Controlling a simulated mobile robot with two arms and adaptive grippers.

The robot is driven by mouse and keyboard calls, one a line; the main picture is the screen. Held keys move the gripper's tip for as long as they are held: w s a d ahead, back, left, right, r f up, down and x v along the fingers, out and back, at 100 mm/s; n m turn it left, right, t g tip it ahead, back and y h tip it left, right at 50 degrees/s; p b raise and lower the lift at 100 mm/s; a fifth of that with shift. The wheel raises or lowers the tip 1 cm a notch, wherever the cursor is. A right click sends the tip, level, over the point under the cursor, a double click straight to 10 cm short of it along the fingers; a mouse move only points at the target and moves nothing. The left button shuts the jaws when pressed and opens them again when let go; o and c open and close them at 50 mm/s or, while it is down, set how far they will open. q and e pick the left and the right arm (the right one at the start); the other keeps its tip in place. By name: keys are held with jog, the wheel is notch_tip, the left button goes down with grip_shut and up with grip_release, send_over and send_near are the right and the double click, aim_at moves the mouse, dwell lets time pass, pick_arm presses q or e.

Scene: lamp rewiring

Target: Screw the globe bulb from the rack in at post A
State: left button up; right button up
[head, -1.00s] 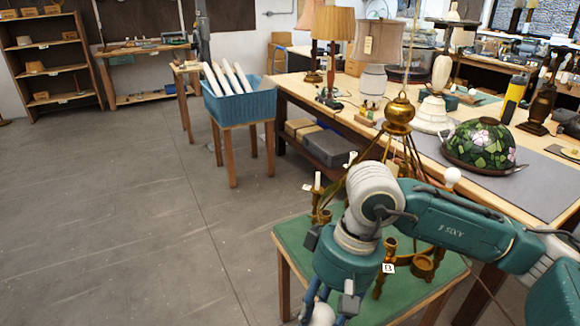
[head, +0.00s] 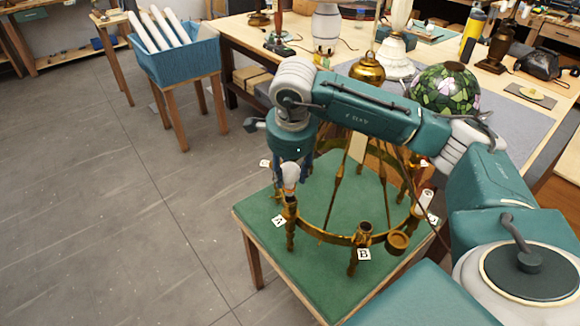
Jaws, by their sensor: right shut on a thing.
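The brass chandelier ring (head: 330,238) stands on a green-topped table, with candle posts around it. Post A (head: 290,212) is at its left front, beside a white card marked A (head: 279,220). My right gripper (head: 291,172) points down over post A, its fingers partly hidden by my wrist. It is shut on the white globe bulb (head: 290,181), which is upright and directly above the post. The bulb's lower end meets or nearly meets the post top; I cannot tell whether it is seated. My left gripper is out of view.
Post B (head: 364,235) with its card (head: 364,254) is at the front of the ring. The green table (head: 300,285) has bare space in front. A blue crate of white tubes (head: 180,58) stands back left. A stained-glass shade (head: 445,88) sits on the workbench.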

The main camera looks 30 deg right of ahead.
jog(key=shift+w+d+f, duration=0.1)
jog(key=shift+w+d, duration=0.1)
jog(key=shift+d, duration=0.05)
jog(key=shift+w+d+f+m, duration=0.1)
jog(key=shift+f+m, duration=0.1)
jog(key=shift+m, duration=0.1)
jog(key=shift+f+b, duration=0.5)
jog(key=shift+f, duration=0.45)
jog(key=shift+f+b, duration=0.65)
jog(key=shift+b, duration=0.15)
jog(key=shift+f, duration=0.35)
pick_arm(q)
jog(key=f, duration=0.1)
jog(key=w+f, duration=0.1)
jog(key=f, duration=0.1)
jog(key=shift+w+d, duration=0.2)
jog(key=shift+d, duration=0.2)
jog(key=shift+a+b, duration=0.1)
jog(key=shift+b, duration=0.2)
